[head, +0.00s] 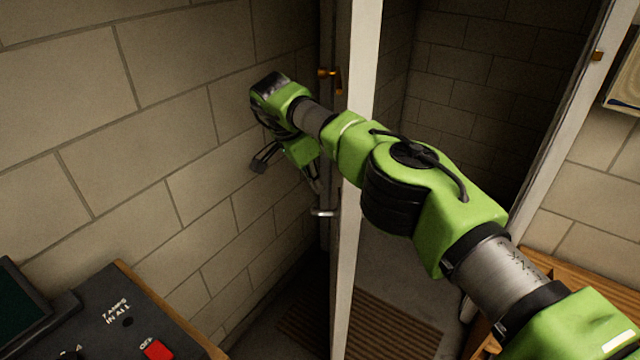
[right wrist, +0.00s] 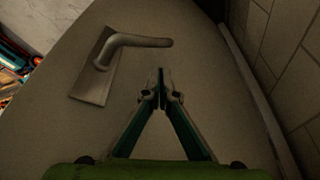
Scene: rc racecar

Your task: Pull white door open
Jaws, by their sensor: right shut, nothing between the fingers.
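The white door (head: 361,65) stands open, seen nearly edge-on in the head view, with the doorway to its right. Its lever handle (head: 323,212) sticks out on the left side. In the right wrist view the door face (right wrist: 220,75) fills the middle, with the metal lever (right wrist: 140,40) on its plate at upper left. My right gripper (head: 317,188) is on the left side of the door, between it and the block wall. In the wrist view its fingertips (right wrist: 161,75) are together and empty, below and right of the lever, apart from it. My left gripper is out of view.
A block wall (head: 180,110) runs close along the left. My right arm reaches across the door edge. Through the doorway are a dark room and a ribbed mat (head: 395,325). A dark control panel (head: 125,315) with a red switch is at lower left.

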